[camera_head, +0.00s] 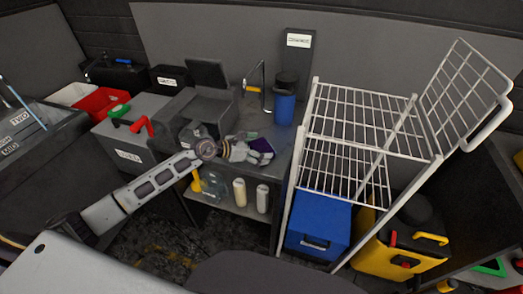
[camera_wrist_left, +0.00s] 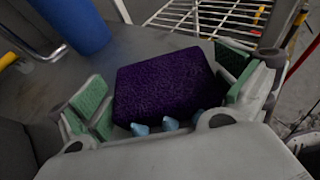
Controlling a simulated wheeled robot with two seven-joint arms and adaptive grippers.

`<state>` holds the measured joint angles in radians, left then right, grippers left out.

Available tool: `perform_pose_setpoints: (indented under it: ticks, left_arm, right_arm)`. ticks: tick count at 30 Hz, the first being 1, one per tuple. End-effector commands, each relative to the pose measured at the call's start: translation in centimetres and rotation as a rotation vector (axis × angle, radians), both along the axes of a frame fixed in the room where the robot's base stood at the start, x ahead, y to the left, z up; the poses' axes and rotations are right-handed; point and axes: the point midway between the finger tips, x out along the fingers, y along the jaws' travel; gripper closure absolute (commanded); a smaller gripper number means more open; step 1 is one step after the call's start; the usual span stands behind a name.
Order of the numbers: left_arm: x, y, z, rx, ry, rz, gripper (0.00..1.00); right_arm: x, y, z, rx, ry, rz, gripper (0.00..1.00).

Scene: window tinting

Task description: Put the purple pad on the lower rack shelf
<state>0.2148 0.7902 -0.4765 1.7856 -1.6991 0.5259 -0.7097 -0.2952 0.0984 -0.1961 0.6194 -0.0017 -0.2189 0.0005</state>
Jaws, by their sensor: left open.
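The purple pad (camera_wrist_left: 165,85) lies on the grey bench top (camera_wrist_left: 135,40) and looks dark and flat with a rough surface. My left gripper (camera_wrist_left: 167,80) is open, with its green-lined fingers on either side of the pad. The pad's near edge is partly hidden behind pale blue tips by the palm. In the head view my left gripper (camera_head: 252,150) reaches the bench, and a bit of the purple pad (camera_head: 262,144) shows at its fingers. The white wire rack's lower shelf (camera_head: 340,170) is right of the bench, under the upper shelf (camera_head: 362,118). My right gripper is not in view.
A blue bottle with a black lid (camera_head: 285,108) stands behind the gripper on the bench. A blue box (camera_head: 318,230) sits under the rack and a yellow case (camera_head: 400,250) beside it. The lower rack shelf looks empty. The rack's front legs stand beside the bench.

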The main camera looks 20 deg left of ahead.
Motion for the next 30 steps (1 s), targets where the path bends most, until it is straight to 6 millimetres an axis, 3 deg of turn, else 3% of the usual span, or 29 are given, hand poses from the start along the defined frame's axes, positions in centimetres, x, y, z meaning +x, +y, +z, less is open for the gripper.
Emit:
perform_pose_setpoints:
  ticks: [4,13,30]
  left_arm:
    - [-0.01,0.01,-0.01,0.0,0.0,0.0,0.0]
    - [0.01,0.01,0.04,-0.001,-0.001,0.0,0.37]
    - [0.01,0.0,0.87,0.0,-0.001,0.0,0.37]
  right_arm:
    - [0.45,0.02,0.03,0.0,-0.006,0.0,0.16]
    - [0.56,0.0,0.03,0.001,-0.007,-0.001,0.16]
    - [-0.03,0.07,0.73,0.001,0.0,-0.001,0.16]
